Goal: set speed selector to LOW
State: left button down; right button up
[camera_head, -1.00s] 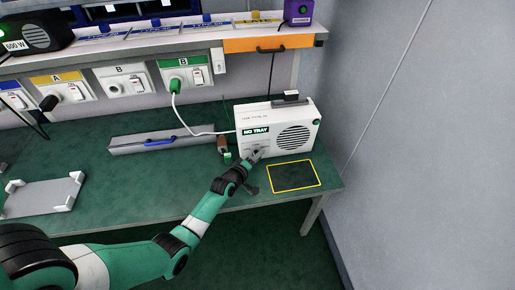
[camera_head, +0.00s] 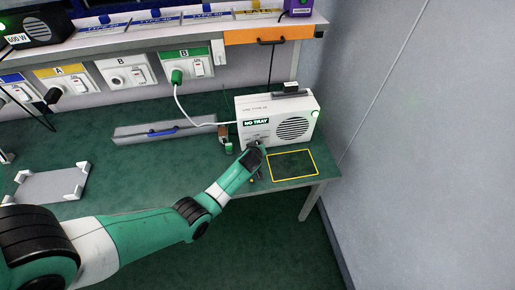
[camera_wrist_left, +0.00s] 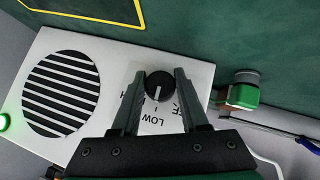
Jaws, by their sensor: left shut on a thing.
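The white unit (camera_head: 262,117) stands on the green bench at the right, with a round grille and a NO TRAY sign. Its black speed selector knob (camera_wrist_left: 161,87) shows in the left wrist view. The knob's white pointer points down that picture, toward the LOW lettering (camera_wrist_left: 149,118). Other lettering at its right is partly covered by a finger. My left gripper (camera_wrist_left: 159,76) is shut on the knob, one finger on each side. In the head view my left gripper (camera_head: 253,151) hides the knob. My right gripper is not in view.
A green lamp (camera_head: 315,114) glows on the unit. A yellow-outlined empty area (camera_head: 293,164) lies in front. A small green-and-brown item (camera_wrist_left: 243,92) stands beside the unit. A grey tray-like plate (camera_head: 52,184) lies at the left. A green plug (camera_head: 177,77) feeds the white cable.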

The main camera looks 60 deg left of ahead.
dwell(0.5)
pick_arm(q)
jog(key=shift+c, duration=2.1)
grip_release()
jog(key=shift+s+d+r+p, duration=0.1)
jog(key=shift+d+r+p, duration=0.05)
jog(key=shift+r+p, duration=0.15)
jog(key=p+v, duration=1)
jog(key=v, duration=0.1)
